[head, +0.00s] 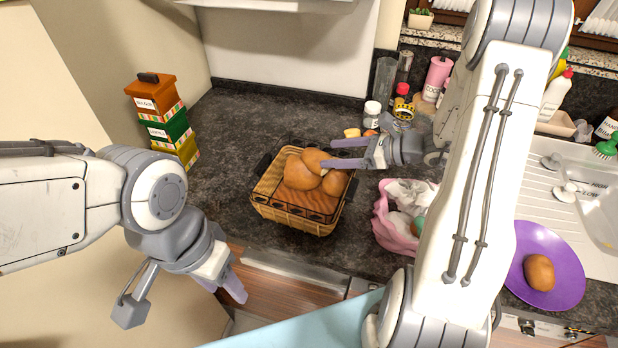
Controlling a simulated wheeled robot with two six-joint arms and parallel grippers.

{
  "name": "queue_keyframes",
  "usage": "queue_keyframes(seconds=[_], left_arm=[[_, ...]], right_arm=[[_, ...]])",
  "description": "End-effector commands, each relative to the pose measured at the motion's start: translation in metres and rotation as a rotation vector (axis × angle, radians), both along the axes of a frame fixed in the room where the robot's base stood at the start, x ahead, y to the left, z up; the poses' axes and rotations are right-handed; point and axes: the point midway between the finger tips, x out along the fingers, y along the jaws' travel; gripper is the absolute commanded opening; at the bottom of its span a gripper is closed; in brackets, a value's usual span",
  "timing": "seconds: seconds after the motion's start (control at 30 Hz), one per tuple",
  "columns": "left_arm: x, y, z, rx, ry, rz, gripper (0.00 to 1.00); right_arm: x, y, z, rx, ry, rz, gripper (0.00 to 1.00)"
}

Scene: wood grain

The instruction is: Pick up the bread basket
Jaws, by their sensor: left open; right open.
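The bread basket (292,218) is a light wicker basket with dark handles on the dark countertop, near the middle of the head view. Several brown bread rolls (300,174) are piled in it. My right gripper (325,154) comes in from the right, its open fingers at the rolls on the basket's right side; whether they touch is unclear. My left gripper (225,287) is open and empty, pointing down in front of the counter's edge, left of and nearer than the basket. The basket's far right side is partly hidden by the rolls and my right gripper.
A pink bag (392,236) stands right of the basket. A purple plate (562,262) with a bread roll (540,272) is at the far right by the sink (590,195). Stacked canisters (165,120) stand at the left. Jars and bottles (401,97) are behind. The counter left of the basket is clear.

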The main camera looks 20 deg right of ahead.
Motion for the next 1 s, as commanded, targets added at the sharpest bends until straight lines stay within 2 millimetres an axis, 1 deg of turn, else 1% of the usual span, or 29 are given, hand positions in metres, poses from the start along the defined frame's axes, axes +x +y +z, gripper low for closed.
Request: queue_keyframes(seconds=[0.17, 0.3, 0.6, 0.67, 0.7, 0.77, 0.8, 0.83, 1.0], left_arm=[[0.000, 0.000, 0.015, 0.000, 0.000, 0.000, 0.50], [0.000, 0.000, 0.017, 0.000, 0.000, 0.000, 0.50], [0.000, 0.000, 0.017, 0.000, 0.000, 0.000, 0.50], [0.000, 0.000, 0.017, 0.000, 0.000, 0.000, 0.50], [0.000, 0.000, 0.017, 0.000, 0.000, 0.000, 0.50], [0.000, 0.000, 0.017, 0.000, 0.000, 0.000, 0.50], [0.000, 0.000, 0.017, 0.000, 0.000, 0.000, 0.50], [0.000, 0.000, 0.017, 0.000, 0.000, 0.000, 0.50], [0.000, 0.000, 0.017, 0.000, 0.000, 0.000, 0.50]], right_arm=[[0.015, 0.021, -0.005, 0.003, 0.003, 0.007, 0.80], [0.026, 0.033, -0.014, 0.001, 0.002, 0.006, 0.80], [0.029, 0.036, -0.017, -0.001, 0.001, 0.002, 0.80], [0.029, 0.036, -0.017, -0.001, 0.001, 0.002, 0.57], [0.029, 0.035, -0.017, -0.001, 0.001, 0.002, 0.42], [0.029, 0.035, -0.017, -0.001, 0.001, 0.002, 0.19], [0.029, 0.035, -0.017, -0.001, 0.001, 0.002, 0.04], [0.029, 0.035, -0.017, -0.001, 0.001, 0.002, 0.00], [0.029, 0.035, -0.015, 0.001, -0.003, 0.002, 0.00]])
